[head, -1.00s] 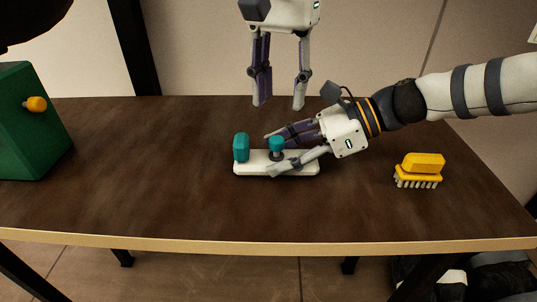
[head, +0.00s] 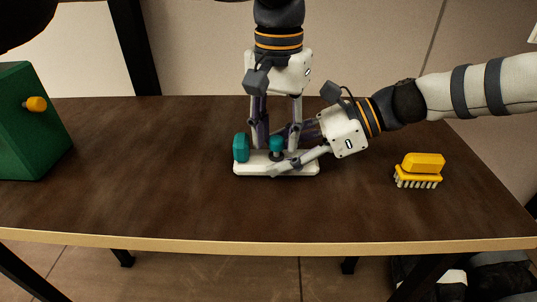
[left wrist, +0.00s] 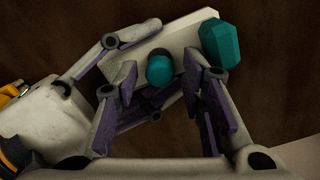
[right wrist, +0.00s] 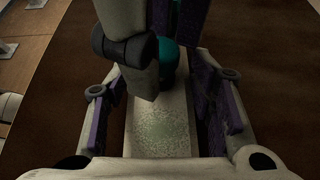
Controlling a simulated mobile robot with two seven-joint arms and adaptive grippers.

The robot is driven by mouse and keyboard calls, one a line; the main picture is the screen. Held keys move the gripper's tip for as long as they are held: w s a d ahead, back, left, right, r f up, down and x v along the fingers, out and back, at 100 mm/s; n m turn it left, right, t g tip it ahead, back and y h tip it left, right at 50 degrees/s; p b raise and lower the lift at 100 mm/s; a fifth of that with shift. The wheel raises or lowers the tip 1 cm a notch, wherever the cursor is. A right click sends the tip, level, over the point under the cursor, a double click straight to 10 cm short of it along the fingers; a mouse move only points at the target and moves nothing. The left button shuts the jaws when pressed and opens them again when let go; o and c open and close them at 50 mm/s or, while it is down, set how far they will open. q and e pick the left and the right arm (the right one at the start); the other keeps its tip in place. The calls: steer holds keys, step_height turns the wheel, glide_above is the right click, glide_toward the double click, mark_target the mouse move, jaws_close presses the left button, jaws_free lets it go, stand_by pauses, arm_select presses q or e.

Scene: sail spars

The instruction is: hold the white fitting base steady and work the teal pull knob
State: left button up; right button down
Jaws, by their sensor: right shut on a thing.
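The white fitting base (head: 247,168) lies flat on the table. It also shows in the left wrist view (left wrist: 190,37) and the right wrist view (right wrist: 160,135). A teal pull knob (head: 276,143) stands on its middle; in the left wrist view the knob (left wrist: 160,70) is seen from above. A larger teal block (head: 241,147) stands at the base's left end. My right gripper (head: 285,154) is shut on the base, one finger along each long side. My left gripper (head: 278,147) points down over the base, open, its fingers apart on either side of the knob.
A yellow brush (head: 420,168) lies to the right on the dark table (head: 150,190). A green box (head: 30,120) with a yellow knob (head: 36,104) stands at the far left. The table is clear in front of the base and between it and the box.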

mark_target(277, 138)
arm_select(q)
jaws_close()
arm_select(e)
steer(key=shift+f, duration=0.1)
arm_select(q)
steer(key=shift+r, duration=0.65)
steer(key=shift+o, duration=1.1)
jaws_free()
step_height(277, 138, up, 8)
steer(key=shift+f, duration=0.25)
arm_select(e)
steer(key=c, duration=0.6)
jaws_free()
steer(key=shift+c, duration=0.2)
